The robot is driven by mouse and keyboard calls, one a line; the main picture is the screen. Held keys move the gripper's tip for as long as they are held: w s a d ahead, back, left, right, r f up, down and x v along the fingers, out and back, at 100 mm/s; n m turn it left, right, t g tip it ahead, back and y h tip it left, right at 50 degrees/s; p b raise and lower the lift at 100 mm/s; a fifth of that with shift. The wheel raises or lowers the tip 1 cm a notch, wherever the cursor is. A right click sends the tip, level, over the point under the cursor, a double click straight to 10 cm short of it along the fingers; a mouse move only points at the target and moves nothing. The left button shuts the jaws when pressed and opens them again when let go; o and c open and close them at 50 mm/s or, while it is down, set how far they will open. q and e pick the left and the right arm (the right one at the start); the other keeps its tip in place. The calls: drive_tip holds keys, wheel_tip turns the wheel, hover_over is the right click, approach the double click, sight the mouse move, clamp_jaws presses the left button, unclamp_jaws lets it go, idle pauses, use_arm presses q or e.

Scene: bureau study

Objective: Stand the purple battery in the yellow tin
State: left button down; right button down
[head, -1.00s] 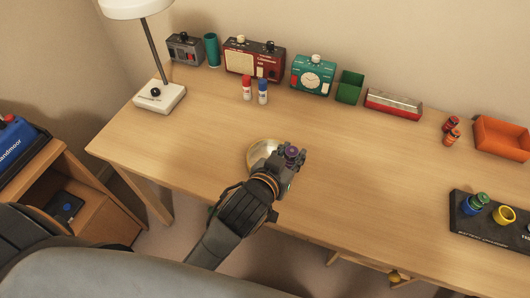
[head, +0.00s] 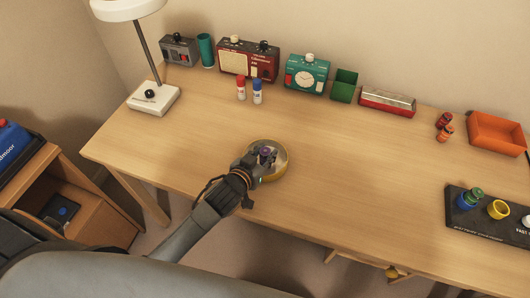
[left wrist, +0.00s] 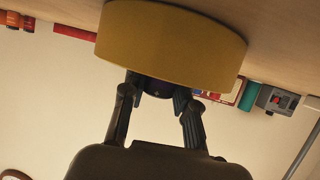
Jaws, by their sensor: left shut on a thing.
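The yellow tin (head: 284,169) is a round, low, open tin on the desk, near its front edge. My left gripper (head: 265,157) reaches over the tin's near left rim, shut on the purple battery (head: 264,151). The battery's purple end shows between the fingers, within the tin's outline. Its lower end is hidden, and I cannot tell whether it touches the tin's floor. My right gripper is not in view.
Red and orange batteries (head: 444,127) lie near an orange tray (head: 497,135). Red and blue-capped batteries (head: 249,90) stand behind the tin. Radios and a lamp line the back. The desk around the tin is clear.

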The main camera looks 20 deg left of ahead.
use_arm(q)
drive_tip(key=shift+f, duration=0.15)
drive_tip(key=c, duration=1)
unclamp_jaws()
drive_tip(key=shift+r, duration=0.25)
drive_tip(key=v, duration=1.2)
drive_tip(key=shift+f, duration=0.1)
